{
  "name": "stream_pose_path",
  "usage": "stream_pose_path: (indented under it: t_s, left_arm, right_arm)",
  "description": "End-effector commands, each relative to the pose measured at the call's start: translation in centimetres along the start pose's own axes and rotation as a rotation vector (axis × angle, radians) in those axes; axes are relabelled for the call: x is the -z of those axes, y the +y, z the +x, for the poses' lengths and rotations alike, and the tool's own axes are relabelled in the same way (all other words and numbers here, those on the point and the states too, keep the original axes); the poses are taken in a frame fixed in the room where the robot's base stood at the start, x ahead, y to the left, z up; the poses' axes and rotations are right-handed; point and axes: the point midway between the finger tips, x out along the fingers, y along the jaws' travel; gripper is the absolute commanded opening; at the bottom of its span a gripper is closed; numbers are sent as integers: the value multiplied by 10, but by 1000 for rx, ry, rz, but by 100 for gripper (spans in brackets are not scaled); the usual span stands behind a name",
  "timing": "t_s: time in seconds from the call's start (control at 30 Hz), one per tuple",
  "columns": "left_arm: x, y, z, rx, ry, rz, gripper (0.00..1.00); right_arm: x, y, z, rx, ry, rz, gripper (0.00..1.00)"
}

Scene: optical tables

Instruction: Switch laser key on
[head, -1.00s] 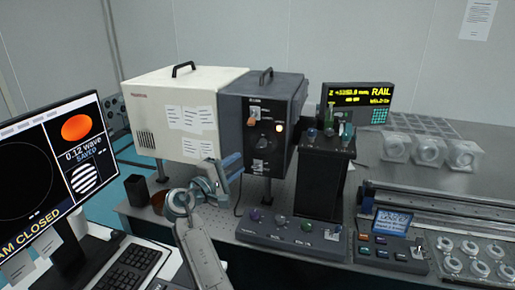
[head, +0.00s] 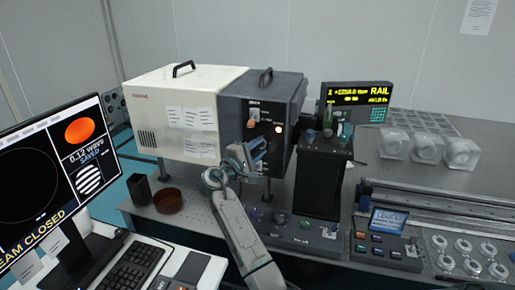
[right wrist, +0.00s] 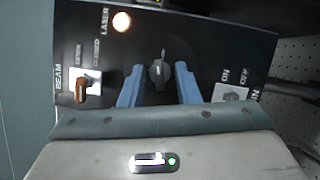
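The laser key (right wrist: 158,73) is a dark round knob with a raised grip on the black front panel (right wrist: 205,52) of the laser box (head: 287,98). My right gripper (head: 254,149) is at that panel in the head view and largely covers the key there. In the right wrist view, my open right gripper (right wrist: 159,80) has one blue finger on each side of the key, with gaps between. A lit round lamp (right wrist: 122,22) marked LASER is near the key. My left gripper is not in view.
An orange beam lever (right wrist: 82,90) and an ON/OFF switch (right wrist: 232,93) flank the key. A black pedestal (head: 320,180) stands right of the box. A control box with knobs (head: 306,225) sits in front. A brown dish (head: 168,201) lies left. The monitor (head: 50,170) reads closed.

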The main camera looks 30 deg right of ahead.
Motion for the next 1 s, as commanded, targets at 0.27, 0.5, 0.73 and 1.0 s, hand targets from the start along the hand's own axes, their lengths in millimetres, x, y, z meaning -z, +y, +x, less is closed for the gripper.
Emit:
stream_pose_path:
  t_s: [0.27, 0.5, 0.73, 1.0]
  left_arm:
    - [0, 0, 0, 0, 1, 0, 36]
    - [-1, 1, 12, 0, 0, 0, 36]
    - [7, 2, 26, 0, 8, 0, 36]
    - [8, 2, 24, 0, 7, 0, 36]
  right_arm:
    - [0, 0, 0, 0, 0, 0, 0]
    - [1, -3, -1, 23, -1, 60, 0]
    - [0, 0, 0, 92, 0, 225, 0]
    - [0, 2, 0, 100, -1, 241, 0]
